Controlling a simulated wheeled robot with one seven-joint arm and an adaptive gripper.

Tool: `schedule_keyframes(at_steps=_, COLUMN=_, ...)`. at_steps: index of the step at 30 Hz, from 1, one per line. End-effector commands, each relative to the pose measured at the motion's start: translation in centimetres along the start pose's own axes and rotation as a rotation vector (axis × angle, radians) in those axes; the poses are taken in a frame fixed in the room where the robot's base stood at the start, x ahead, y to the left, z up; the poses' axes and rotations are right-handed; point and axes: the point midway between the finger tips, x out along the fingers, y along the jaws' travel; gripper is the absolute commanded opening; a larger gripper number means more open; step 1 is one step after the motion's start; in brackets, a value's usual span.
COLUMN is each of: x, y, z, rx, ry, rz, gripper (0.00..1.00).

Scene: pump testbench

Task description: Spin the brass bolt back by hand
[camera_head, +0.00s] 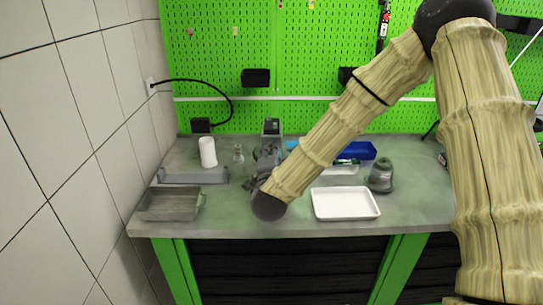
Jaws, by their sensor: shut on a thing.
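My gripper (252,183) is a small dark shape at the end of my bamboo-patterned arm, low in front of the grey pump (267,156). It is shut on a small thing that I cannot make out. The pump stands on the workbench, and my forearm and dark wrist joint cover part of its right and front side. I cannot see the brass bolt itself; it is hidden or too small to tell.
On the grey workbench (230,222), a grey tray (170,205), a long grey holder (193,176) and a white cylinder (207,152) stand left. A white tray (345,204), a dark grey rounded part (381,177) and a blue bin (358,150) are right. A tiled wall borders the left.

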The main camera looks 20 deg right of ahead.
Motion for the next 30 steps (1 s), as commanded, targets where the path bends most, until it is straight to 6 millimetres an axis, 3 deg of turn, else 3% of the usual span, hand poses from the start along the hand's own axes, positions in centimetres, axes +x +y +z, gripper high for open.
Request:
schedule_keyframes(at_steps=18, x=-0.01, y=0.09, z=-0.12, rx=-0.585, ry=0.003, rz=0.002, gripper=0.00)
schedule_keyframes(at_steps=30, x=0.02, y=-0.04, z=-0.12, rx=-0.856, ry=0.003, rz=0.002, gripper=0.00)
